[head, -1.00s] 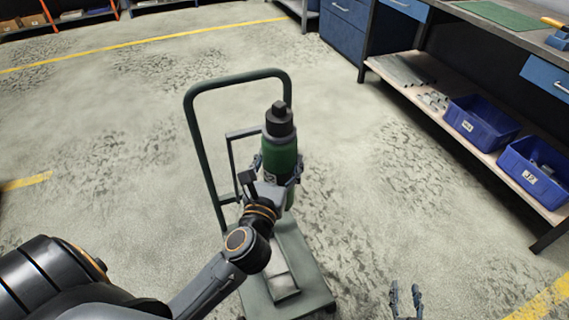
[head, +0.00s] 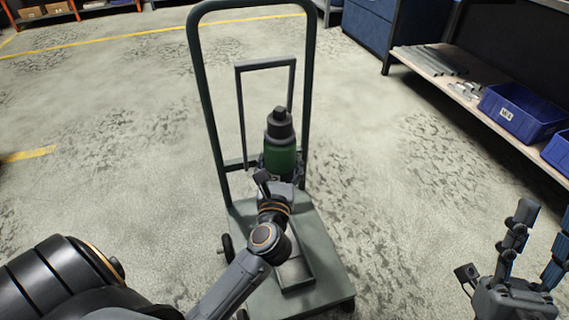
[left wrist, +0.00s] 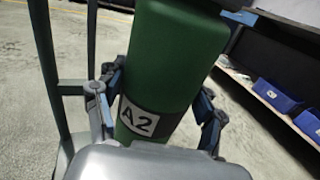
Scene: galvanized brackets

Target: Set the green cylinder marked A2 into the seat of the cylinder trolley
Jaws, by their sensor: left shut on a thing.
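The green cylinder (head: 283,153) has a dark collar and cap and stands upright in my left gripper (head: 280,168). In the left wrist view the fingers close on both sides of the cylinder (left wrist: 172,55), around its white A2 label (left wrist: 138,117). The cylinder trolley (head: 325,283) is grey-green, with a tall looped handle and a flat base. The cylinder is in front of its inner grey frame (head: 240,110), over the base. The cylinder's bottom and the seat are hidden behind my gripper and arm. My right gripper (head: 541,225) is open and empty at the lower right.
A workbench with a lower shelf (head: 425,62) stands at the right, holding metal pieces and blue bins (head: 520,110). A blue cabinet (head: 368,30) is behind it. Orange-framed shelving with boxes is at the far left. The floor around the trolley is clear.

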